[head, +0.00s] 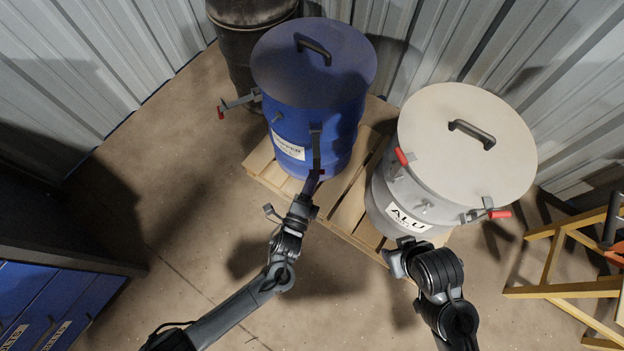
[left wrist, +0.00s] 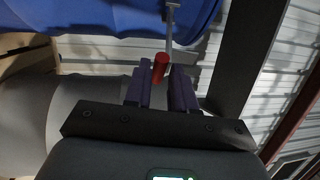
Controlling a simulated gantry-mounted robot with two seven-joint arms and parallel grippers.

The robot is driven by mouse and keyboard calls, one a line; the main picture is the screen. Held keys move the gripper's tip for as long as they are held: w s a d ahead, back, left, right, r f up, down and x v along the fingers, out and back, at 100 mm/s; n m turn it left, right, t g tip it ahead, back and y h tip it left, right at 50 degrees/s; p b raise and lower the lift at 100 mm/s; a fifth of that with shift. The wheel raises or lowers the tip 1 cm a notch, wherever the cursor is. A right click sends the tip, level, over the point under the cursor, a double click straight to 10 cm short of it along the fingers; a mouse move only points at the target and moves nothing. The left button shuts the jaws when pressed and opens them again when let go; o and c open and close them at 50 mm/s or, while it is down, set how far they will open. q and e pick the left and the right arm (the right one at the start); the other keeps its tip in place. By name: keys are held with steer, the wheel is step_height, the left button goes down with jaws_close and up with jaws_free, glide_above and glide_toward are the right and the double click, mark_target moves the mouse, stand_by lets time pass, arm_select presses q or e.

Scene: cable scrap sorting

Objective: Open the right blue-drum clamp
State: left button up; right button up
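The blue drum (head: 315,85) stands upright on a pallet with its lid on. Its right clamp (head: 316,140) is on the front side, with the lever hanging down. The left clamp (head: 240,102) sticks out to the left with a red tip. My left gripper (head: 316,182) is at the lower end of the right clamp lever. In the left wrist view the lever's red grip (left wrist: 160,68) lies between the purple fingers of my left gripper (left wrist: 161,88). Whether they press on it is unclear. My right gripper (head: 398,262) is low beside the white drum, its fingers hard to make out.
The white ALU drum (head: 465,145) stands to the right, with red-tipped clamps. A black drum (head: 240,60) is behind the blue one. Blue bins (head: 55,305) are at lower left and a yellow frame (head: 565,260) at right. Open floor (head: 180,190) lies left of the pallet (head: 345,215).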

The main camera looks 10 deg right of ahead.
arm_select(q)
steer(key=shift+o, duration=1.3)
steer(key=p+v, duration=0.4)
steer(key=v, duration=0.6)
steer(key=shift+s+a, duration=0.15)
steer(key=shift+s, duration=0.2)
